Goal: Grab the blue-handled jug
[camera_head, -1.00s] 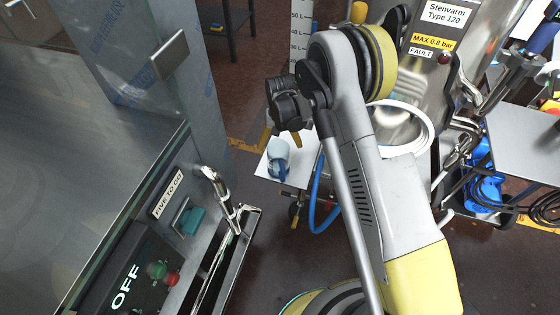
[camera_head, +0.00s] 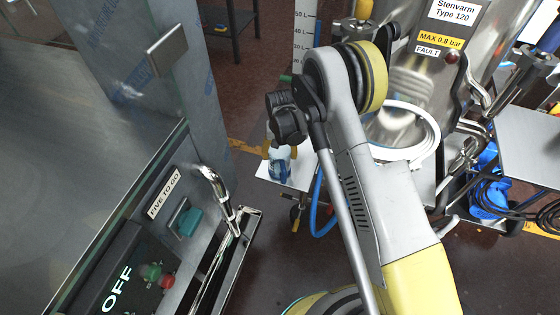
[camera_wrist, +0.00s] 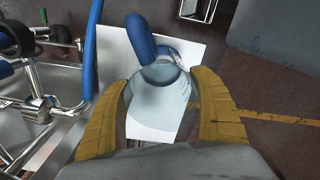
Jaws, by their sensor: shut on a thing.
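The jug is a pale, translucent vessel (camera_wrist: 160,97) with a thick blue handle (camera_wrist: 140,37). In the wrist view it sits between the two yellow fingers of my gripper (camera_wrist: 162,82), with its handle pointing up the picture. My gripper is shut on the jug's body. In the head view the jug (camera_head: 279,170) is small and partly covered by my gripper (camera_head: 280,150). It is over a white tabletop (camera_head: 301,173); I cannot tell whether it still touches it.
A steel vessel with a white-rimmed bowl (camera_head: 428,121) stands right of my arm. A blue hose (camera_head: 319,205) hangs close beside the white top. A steel machine with an OFF panel (camera_head: 119,287) fills the left. Dark floor lies between.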

